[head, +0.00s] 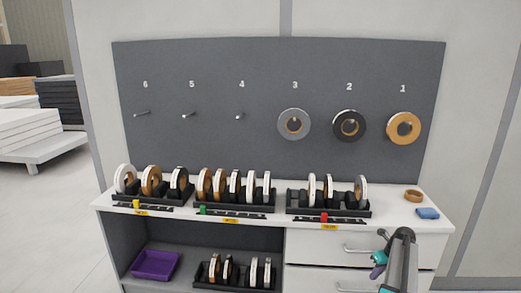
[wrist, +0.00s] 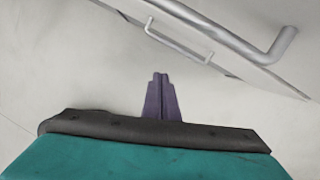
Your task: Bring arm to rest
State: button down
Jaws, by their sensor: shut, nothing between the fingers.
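My gripper (head: 377,271) is at the lower right in the head view, in front of the white drawers below the counter. In the wrist view, its purple fingers (wrist: 161,98) are together with nothing between them. They point at pale floor, apart from the drawer front and its handle. My grey arm link (head: 402,258) stands upright at the lower right of the head view.
A drawer handle (head: 359,248) sticks out close to the gripper. The counter (head: 270,228) holds racks of rolls, a brown ring (head: 413,195) and a blue cloth (head: 427,213). Rolls hang on the grey pegboard (head: 265,75). A purple bin (head: 155,264) sits on the lower shelf.

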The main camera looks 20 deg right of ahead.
jog(key=w+a+f+n+g+y, duration=0.1)
jog(key=w+a+f+n, duration=0.15)
jog(key=a+f, duration=0.75)
jog(key=w+a+f+n+g, duration=0.1)
jog(key=a+f+n+g, duration=0.15)
jog(key=a, duration=1.45)
jog(key=w+a+f+n+g+y, duration=0.1)
jog(key=a+f+n, duration=0.45)
jog(key=a, duration=0.85)
jog(key=s+a+f+n+g, duration=0.1)
jog(key=s+a+f+n, duration=0.4)
jog(key=a, duration=0.4)
jog(key=s+a+f+n+g, duration=0.2)
jog(key=s+a+f, duration=0.1)
jog(key=s+a, duration=0.5)
jog(key=s+a+n+g+h, duration=0.1)
jog(key=s+a+n+h, duration=0.1)
jog(key=s+n, duration=1.3)
jog(key=a+r+n, duration=0.1)
jog(key=n, duration=0.5)
jog(key=shift+s+h, duration=0.2)
jog(key=shift+h, duration=0.2)
